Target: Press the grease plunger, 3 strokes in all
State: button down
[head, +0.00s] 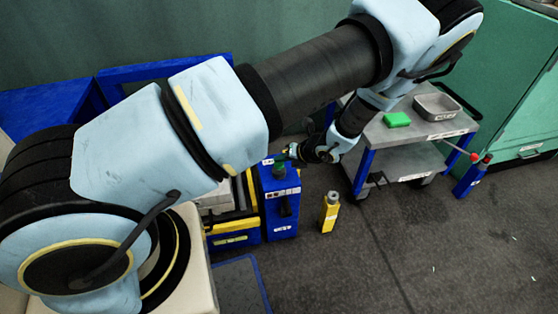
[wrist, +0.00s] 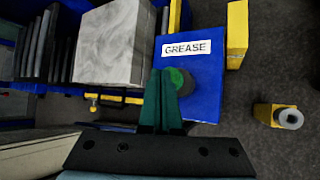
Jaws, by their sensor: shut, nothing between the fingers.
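The grease plunger (wrist: 185,79), a dark round knob with a green top, stands on a blue box (wrist: 206,107) with a white GREASE label (wrist: 187,48). In the wrist view my gripper (wrist: 161,74) is shut and empty, its green fingers pointing at the box. The fingertips overlap the plunger's left side, hiding part of it; I cannot tell whether they touch. In the head view the blue box (head: 271,213) stands on the floor below my gripper (head: 288,152). The plunger (head: 279,170) looks small and dark there, below the fingertips.
A yellow bottle-like post (head: 329,213) stands on the floor right of the box. A grey cart (head: 400,163) with a green block (head: 397,119) and a metal tray (head: 437,107) is farther right. A grey block (wrist: 112,42) is left of the box. Floor ahead is open.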

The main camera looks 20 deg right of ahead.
aim_at(281, 165)
jog(key=shift+r+p, duration=0.3)
jog(key=shift+r, duration=0.25)
notch_tip(281, 165, up, 5)
jog(key=p, duration=0.4)
dwell(2.5)
